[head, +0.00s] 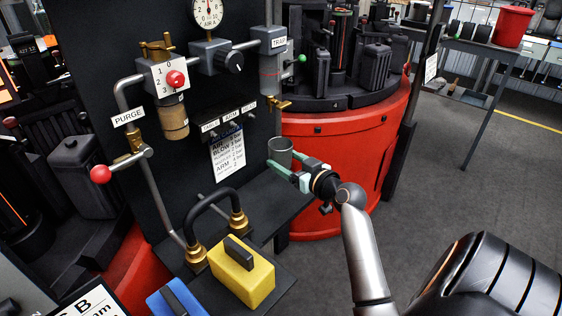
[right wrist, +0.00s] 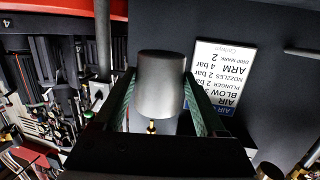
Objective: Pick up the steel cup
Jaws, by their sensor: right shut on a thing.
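The steel cup (head: 280,151) is a plain grey cylinder near the middle of the head view, in front of the dark panel and beside the red rotary base. My right gripper (head: 282,168) comes in from the right, its green-lined fingers on either side of the cup. In the right wrist view the cup (right wrist: 160,84) sits between the two green finger pads (right wrist: 160,110), which are shut on it. I cannot tell whether the cup's bottom touches the dark shelf (head: 262,205). My left gripper is not in view.
The dark panel (head: 130,60) carries pipes, a gauge (head: 207,12) and a red knob (head: 176,79). A yellow block (head: 243,275) and a blue block (head: 176,300) sit at the front. The red rotary base (head: 335,165) stands close behind the gripper. Grey floor (head: 460,190) lies open at right.

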